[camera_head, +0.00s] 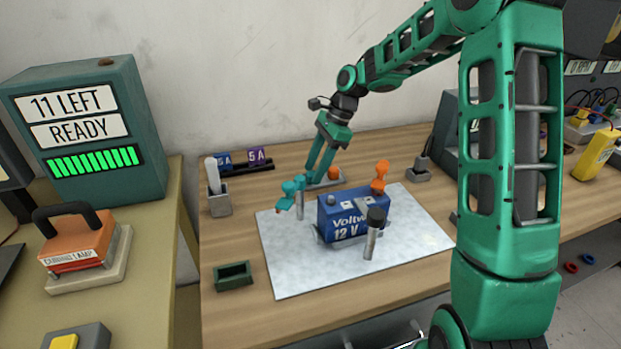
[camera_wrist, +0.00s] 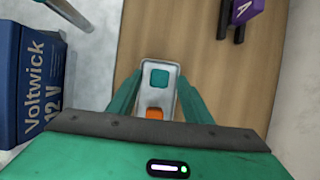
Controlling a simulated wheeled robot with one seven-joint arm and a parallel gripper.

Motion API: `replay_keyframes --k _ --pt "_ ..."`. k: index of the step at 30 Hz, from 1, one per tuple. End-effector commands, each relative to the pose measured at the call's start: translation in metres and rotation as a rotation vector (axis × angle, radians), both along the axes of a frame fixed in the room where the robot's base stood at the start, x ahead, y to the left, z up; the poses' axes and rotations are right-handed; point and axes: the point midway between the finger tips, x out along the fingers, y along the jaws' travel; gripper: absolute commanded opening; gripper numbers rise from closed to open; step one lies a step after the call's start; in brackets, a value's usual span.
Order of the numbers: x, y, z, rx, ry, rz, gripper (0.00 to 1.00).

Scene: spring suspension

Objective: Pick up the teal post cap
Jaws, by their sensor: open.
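The teal post cap (camera_wrist: 159,77) shows in the wrist view as a small rounded square at the far end of a light grey tray (camera_wrist: 146,102). An orange cap (camera_wrist: 155,113) sits at the tray's near end, and also shows in the head view (camera_head: 333,173). My gripper (camera_wrist: 159,84) is open, with its teal fingers on either side of the tray and the teal cap between their tips. In the head view my gripper (camera_head: 316,177) points down at the tray (camera_head: 341,181) behind the battery. I cannot tell the teal cap from my fingers there.
A blue battery (camera_head: 344,218) stands on a pale mat (camera_head: 285,270), with a teal clamp (camera_head: 290,187) and an orange clamp (camera_head: 380,176) nearby. A fuse rack (camera_head: 258,167) lies at the back left. A green bin (camera_head: 233,275) stands front left.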

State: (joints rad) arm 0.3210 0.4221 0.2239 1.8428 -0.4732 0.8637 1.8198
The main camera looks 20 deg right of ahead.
Motion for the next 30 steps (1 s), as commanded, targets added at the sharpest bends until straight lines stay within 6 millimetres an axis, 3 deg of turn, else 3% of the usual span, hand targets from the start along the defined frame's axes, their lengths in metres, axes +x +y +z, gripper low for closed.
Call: replay_keyframes --k 8,13,23,30 --pt "0.0 0.001 -0.003 0.0 0.0 0.0 0.43" --pt "0.0 0.001 -0.002 0.0 -0.001 0.0 0.02" --pt "0.0 0.001 0.0 0.0 -0.001 0.0 0.02" --pt "0.001 0.0 0.033 -0.001 -0.005 -0.002 0.02"
